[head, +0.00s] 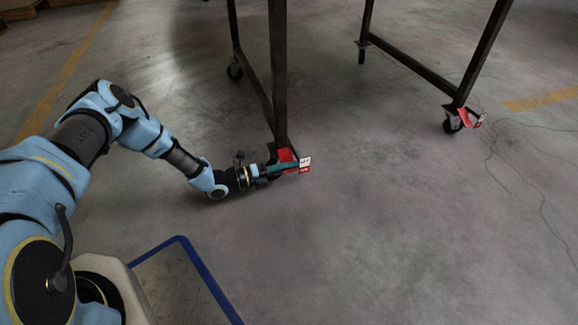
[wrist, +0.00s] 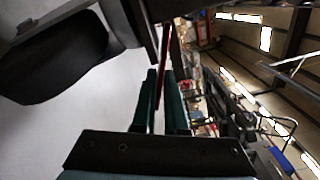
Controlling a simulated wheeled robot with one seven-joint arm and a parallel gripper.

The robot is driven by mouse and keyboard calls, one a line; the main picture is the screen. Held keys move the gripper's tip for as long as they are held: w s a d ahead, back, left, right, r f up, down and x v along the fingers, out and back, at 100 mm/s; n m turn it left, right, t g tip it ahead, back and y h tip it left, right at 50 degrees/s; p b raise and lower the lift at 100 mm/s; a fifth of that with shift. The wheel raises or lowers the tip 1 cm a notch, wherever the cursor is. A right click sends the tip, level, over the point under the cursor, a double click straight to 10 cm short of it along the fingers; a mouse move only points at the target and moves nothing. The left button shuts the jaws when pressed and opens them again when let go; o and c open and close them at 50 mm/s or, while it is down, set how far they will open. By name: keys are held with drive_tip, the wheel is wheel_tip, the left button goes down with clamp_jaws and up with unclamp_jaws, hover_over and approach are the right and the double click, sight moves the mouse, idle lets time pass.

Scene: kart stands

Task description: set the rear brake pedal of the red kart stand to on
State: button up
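In the head view, the dark metal kart stand (head: 279,70) has a caster at the foot of its near leg, with a red brake pedal (head: 286,155) and a red-and-white label (head: 305,164). My gripper (head: 285,166) is low at this pedal and partly covers the caster. In the wrist view, my two green fingers (wrist: 161,100) stand apart, with the thin red pedal (wrist: 163,70) edge-on between them. I cannot tell whether they touch it. The dark caster wheel (wrist: 55,60) is at the left. The pedal's tilt is unclear.
Another caster with a red pedal (head: 467,117) and label stands at the right leg. Open concrete floor (head: 400,230) lies in front and right. A blue-edged frame (head: 205,272) is at the lower middle.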

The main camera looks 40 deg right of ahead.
drive_tip(key=o, duration=0.4)
drive_tip(key=shift+c, duration=0.2)
drive_tip(key=shift+a, duration=0.1)
drive_tip(key=p+v, duration=0.3)
drive_tip(key=v, duration=0.7)
drive_tip(key=shift+w+a+p, duration=0.15)
drive_tip(key=shift+a+p, duration=0.15)
drive_tip(key=shift+p, duration=0.05)
